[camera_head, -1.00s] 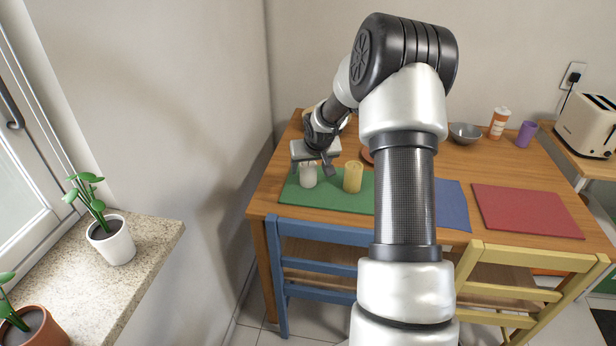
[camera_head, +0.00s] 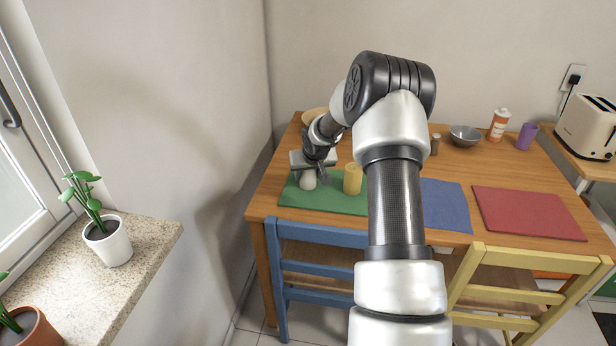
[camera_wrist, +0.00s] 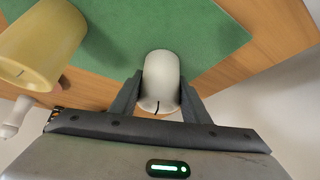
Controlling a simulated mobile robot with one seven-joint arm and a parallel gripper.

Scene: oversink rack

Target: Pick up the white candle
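The white candle (camera_head: 308,180) stands on the green mat (camera_head: 335,201) at the left end of the table. In the wrist view the white candle (camera_wrist: 160,80) sits between the two fingers of my gripper (camera_wrist: 158,98), its wick toward the palm. The fingers stand on both sides of it, spread apart; a small gap seems to show at the right finger. In the head view my gripper (camera_head: 314,176) is low over the candle and hides its top. The yellow candle (camera_head: 352,179) stands just right of it on the same mat, also seen in the wrist view (camera_wrist: 45,42).
A blue mat (camera_head: 445,205) and a red mat (camera_head: 527,213) lie to the right. A bowl (camera_head: 465,135), a bottle (camera_head: 498,125) and a purple cup (camera_head: 526,136) stand at the back. A blue chair (camera_head: 320,238) and a yellow chair (camera_head: 530,255) line the front edge.

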